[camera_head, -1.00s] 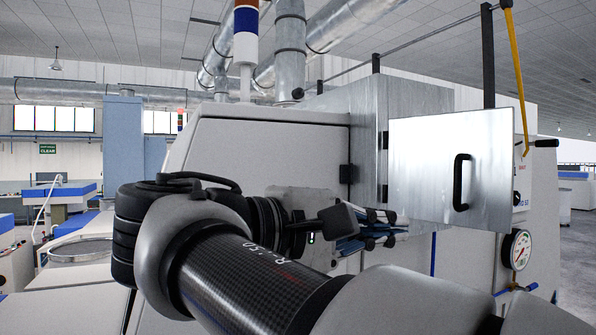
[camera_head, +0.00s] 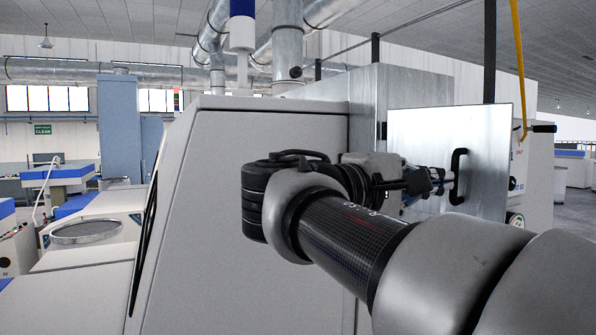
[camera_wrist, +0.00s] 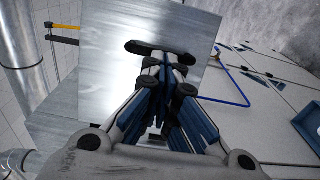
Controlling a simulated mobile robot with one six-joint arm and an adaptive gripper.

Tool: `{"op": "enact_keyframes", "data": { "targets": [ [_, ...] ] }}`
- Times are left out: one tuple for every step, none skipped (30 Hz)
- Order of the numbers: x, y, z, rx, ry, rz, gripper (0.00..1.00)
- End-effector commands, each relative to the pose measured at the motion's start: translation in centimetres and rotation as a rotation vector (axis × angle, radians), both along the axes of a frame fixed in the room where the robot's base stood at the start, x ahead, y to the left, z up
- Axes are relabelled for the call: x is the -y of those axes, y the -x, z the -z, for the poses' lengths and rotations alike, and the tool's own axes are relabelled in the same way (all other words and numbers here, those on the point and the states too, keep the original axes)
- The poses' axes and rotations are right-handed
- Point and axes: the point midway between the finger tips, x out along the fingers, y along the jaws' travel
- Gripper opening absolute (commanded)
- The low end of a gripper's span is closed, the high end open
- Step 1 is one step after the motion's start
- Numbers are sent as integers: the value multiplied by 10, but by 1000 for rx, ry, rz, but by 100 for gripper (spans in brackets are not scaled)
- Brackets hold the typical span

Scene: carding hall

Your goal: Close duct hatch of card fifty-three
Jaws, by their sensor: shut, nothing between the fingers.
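The duct hatch (camera_head: 430,122) is a square bare-metal door with hinges on its left edge, beside the metal duct box (camera_head: 362,105). It stands swung out from the box, facing me; the opening behind it is hidden. Its black bar handle (camera_head: 458,165) is near the right edge. My gripper (camera_head: 443,181) is shut and empty, in front of the door's lower part near the handle. In the wrist view the hatch (camera_wrist: 110,85) fills the upper middle, and the closed fingertips (camera_wrist: 168,62) are at the handle (camera_wrist: 158,49). I cannot tell whether they touch it.
The pale card machine body (camera_head: 240,200) stands close on the left of my arm. A yellow strap (camera_head: 519,60) hangs to the right of the hatch. A gauge (camera_head: 515,218) is partly hidden behind my arm. Open floor (camera_head: 575,235) shows at the far right.

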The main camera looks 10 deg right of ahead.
Motion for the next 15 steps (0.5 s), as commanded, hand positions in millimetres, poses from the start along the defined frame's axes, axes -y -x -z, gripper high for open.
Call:
{"op": "enact_keyframes", "data": {
  "targets": [
    [4,-1,-1,0,0,3,0],
    [5,-2,0,0,0,2,0],
    [7,-3,0,0,0,0,0],
    [7,-3,0,0,-1,0,0],
    [7,-3,0,0,-1,0,0],
    [8,-3,0,0,-1,0,0],
    [8,-3,0,0,-1,-1,0],
    [8,-3,0,0,-1,-1,0],
    [8,-3,0,0,-1,-1,0],
    [8,-3,0,0,-1,-1,0],
    [8,-3,1,0,-1,-1,0],
    [8,-3,0,0,-1,-1,0],
    [8,-3,0,0,-1,-1,0],
    [8,-3,1,0,-1,-1,0],
    [8,-3,1,0,-1,-2,0]
  ]
}}
